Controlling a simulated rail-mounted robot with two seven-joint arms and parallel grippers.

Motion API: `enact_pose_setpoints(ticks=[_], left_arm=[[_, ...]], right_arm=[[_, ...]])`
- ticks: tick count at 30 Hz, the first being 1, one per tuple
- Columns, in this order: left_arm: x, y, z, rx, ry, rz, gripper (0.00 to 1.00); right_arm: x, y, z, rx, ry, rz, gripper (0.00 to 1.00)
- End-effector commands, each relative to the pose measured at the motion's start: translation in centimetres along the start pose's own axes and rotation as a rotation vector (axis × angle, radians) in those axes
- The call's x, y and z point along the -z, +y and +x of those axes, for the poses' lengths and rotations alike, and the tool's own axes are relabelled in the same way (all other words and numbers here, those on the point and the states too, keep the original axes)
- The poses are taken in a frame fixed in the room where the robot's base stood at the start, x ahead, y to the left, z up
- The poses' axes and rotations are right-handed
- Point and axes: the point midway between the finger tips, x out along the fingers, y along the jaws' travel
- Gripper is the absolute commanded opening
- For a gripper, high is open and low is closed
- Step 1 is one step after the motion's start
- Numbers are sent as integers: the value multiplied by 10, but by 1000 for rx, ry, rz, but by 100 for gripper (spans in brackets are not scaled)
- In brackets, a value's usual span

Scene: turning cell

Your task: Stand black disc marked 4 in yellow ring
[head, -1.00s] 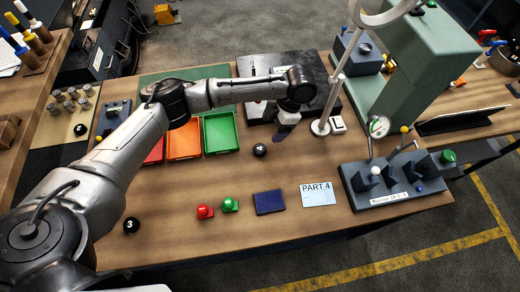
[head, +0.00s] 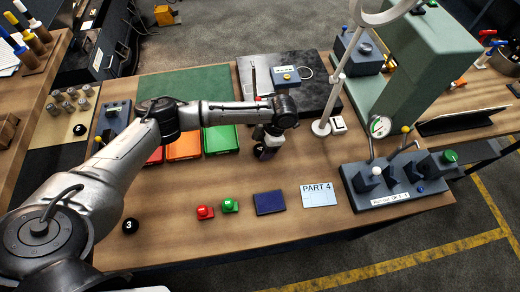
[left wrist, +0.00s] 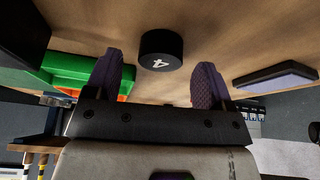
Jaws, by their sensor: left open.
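The black disc marked 4 (left wrist: 161,49) sits on the wooden table, with its white 4 visible in the left wrist view. In the head view my left gripper covers most or all of it. My left gripper (head: 265,152) is open and points down over the disc's place. In the left wrist view its two purple fingers (left wrist: 160,70) stand apart, with the disc ahead between them and a gap on each side. I cannot make out a yellow ring in either view. My right gripper is not in view.
Another black piece marked 3 (head: 130,226) stands at the front left. Red (head: 205,212) and green (head: 230,205) buttons, a dark blue pad (head: 269,202) and a PART 4 card (head: 318,194) lie in front.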

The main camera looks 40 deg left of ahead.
Motion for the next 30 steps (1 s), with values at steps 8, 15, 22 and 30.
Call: enact_pose_setpoints(ticks=[8,15,22,30], left_arm=[[0,0,14,0,-1,0,76],[0,0,13,-1,0,0,60],[0,0,13,0,0,0,38],[0,0,13,-1,-1,0,12]], right_arm=[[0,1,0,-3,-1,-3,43],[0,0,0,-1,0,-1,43],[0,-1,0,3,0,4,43],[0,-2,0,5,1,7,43]])
